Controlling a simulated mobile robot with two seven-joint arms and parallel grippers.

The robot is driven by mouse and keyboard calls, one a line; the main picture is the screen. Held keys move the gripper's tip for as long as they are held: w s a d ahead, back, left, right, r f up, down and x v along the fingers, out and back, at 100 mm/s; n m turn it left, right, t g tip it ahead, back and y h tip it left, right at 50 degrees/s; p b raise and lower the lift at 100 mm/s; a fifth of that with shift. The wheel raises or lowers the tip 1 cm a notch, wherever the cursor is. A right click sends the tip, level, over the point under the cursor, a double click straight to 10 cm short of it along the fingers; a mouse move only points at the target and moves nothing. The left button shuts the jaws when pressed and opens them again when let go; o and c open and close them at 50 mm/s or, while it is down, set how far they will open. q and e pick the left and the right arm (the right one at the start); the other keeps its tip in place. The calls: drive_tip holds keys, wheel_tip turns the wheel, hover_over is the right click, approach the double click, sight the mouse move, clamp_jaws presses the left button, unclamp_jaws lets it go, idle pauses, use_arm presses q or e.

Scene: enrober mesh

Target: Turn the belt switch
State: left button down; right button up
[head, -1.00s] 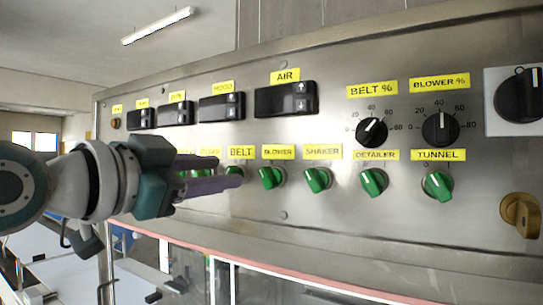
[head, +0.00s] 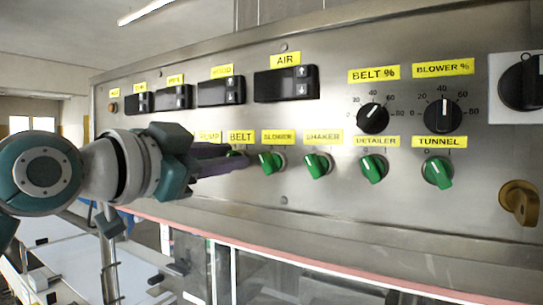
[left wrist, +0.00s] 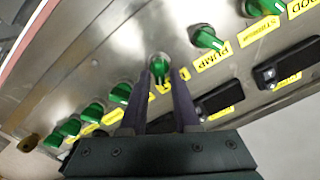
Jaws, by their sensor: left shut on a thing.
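The belt switch is a green rotary knob under the yellow BELT label (head: 241,136) on a steel control panel. In the head view my left gripper (head: 243,158) reaches it from the left, and its purple-grey fingers hide most of the knob. In the left wrist view the belt switch (left wrist: 159,68) sits between the two fingertips of the left gripper (left wrist: 161,76), one finger on each side. The left gripper is shut on it. Its exact pointer angle is hard to tell. My right gripper is not in view.
Similar green knobs sit in the same row: blower (head: 271,162), shaker (head: 318,165), detailer (head: 373,168) and tunnel (head: 437,171). The pump knob (left wrist: 207,39) is the belt switch's other neighbour. Black dials (head: 443,116) and displays (head: 287,83) are above.

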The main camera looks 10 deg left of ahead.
use_arm(q)
drive_tip(key=shift+n, duration=0.3)
drive_tip(key=shift+a+r+n+p, duration=0.1)
drive_tip(key=shift+r+n+p, duration=0.05)
drive_tip(key=shift+n+p, duration=0.9)
drive_tip(key=shift+w+a+n+p, duration=0.15)
drive_tip(key=shift+n+p, duration=0.55)
drive_tip(key=shift+n, duration=1.65)
drive_tip(key=shift+w+a+n+p, duration=0.15)
drive_tip(key=shift+n+p, duration=0.55)
drive_tip(key=shift+n, duration=1.6)
drive_tip(key=shift+s+f, duration=0.1)
drive_tip(key=shift+f, duration=0.1)
drive_tip(key=c, duration=0.9)
unclamp_jaws()
